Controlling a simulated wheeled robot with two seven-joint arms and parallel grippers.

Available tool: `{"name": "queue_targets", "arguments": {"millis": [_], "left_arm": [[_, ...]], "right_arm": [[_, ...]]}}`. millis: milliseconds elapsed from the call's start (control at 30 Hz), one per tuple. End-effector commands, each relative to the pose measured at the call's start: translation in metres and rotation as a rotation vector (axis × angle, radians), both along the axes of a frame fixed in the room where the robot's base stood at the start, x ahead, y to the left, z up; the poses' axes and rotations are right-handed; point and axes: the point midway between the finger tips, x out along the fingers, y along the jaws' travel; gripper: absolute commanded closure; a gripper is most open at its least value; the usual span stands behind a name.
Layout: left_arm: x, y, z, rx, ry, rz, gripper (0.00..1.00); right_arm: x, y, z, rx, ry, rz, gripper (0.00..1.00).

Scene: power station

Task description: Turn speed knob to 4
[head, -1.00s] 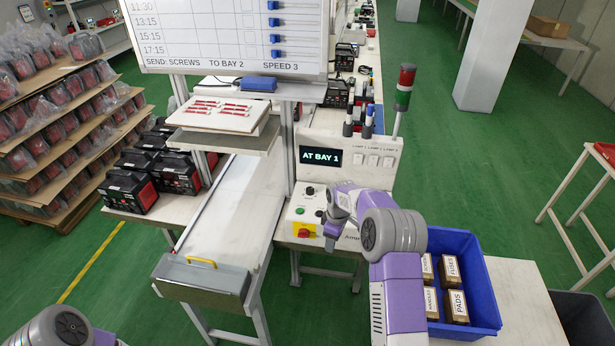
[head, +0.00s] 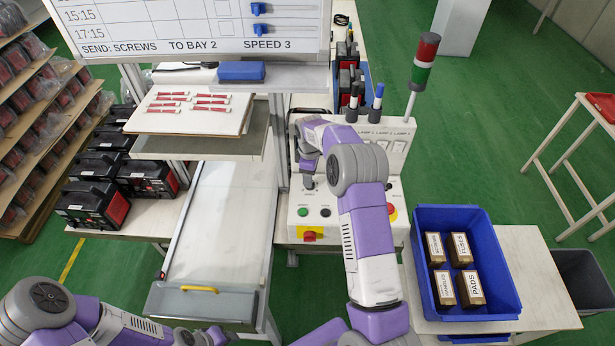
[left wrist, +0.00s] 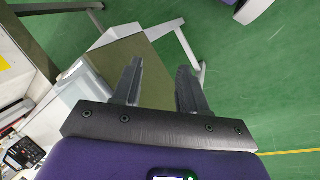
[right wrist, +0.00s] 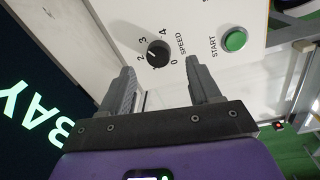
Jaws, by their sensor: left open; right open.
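The black speed knob (right wrist: 158,54) sits on the white control panel (right wrist: 216,18), in a printed scale from 0 to 4 marked SPEED. I cannot clearly read where its pointer stands. My right gripper (right wrist: 160,68) is open, its fingertips just short of the knob, one to each side in the right wrist view; I see no contact. In the head view my right gripper (head: 308,182) is over the panel's upper left and covers the knob.
The green START button (right wrist: 235,40) lies beside the knob. A red and yellow switch (head: 313,234) and a red button (head: 392,209) are also on the panel. A blue bin (head: 426,285) stands right. The whiteboard (head: 150,25) reads SPEED 3.

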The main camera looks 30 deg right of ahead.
Motion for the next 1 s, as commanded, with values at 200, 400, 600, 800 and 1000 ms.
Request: {"name": "queue_targets", "arguments": {"millis": [200, 400, 600, 800, 1000], "left_arm": [[0.001, 0.0, 0.001, 0.0, -0.002, 0.001, 0.57], [0.001, 0.0, 0.001, 0.0, -0.002, 0.001, 0.57], [0.001, 0.0, 0.001, 0.0, -0.002, 0.001, 0.57], [0.001, 0.0, 0.001, 0.0, -0.002, 0.001, 0.57], [0.001, 0.0, 0.001, 0.0, -0.002, 0.001, 0.57]], "right_arm": [[0.002, -0.001, -0.033, 0.0, 0.001, 0.0, 0.38], [0.002, -0.002, -0.044, 0.001, -0.001, -0.001, 0.38], [0.003, -0.002, -0.045, 0.0, -0.001, 0.0, 0.38], [0.002, -0.001, -0.045, 0.001, -0.001, 0.0, 0.64], [0.002, -0.001, -0.045, 0.001, -0.001, 0.0, 0.94]]}}
